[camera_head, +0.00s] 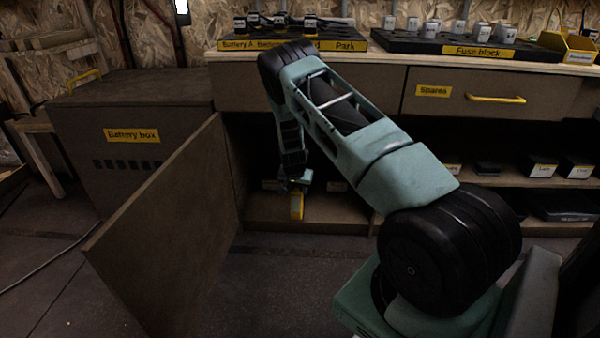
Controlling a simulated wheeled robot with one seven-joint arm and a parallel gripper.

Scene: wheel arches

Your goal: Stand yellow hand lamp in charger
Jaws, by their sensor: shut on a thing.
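My gripper (297,186) hangs at the end of my arm, in front of the open cupboard below the workbench. It is shut on the yellow hand lamp (297,207), which hangs upright below the fingers. The lamp is small and dark in this view, and its lower end is close to the cupboard floor; I cannot tell whether it touches. I cannot make out the charger for certain. Small pale labelled items (337,186) show in the dark cupboard near the gripper, partly hidden by my arm.
An open cupboard door (170,235) stands out to the left of the gripper. The battery box (130,150) is behind it. The bench top carries a battery rack (350,45) and a fuse block (480,50). The Spares drawer (465,97) is closed. Right shelves (560,185) hold boxes.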

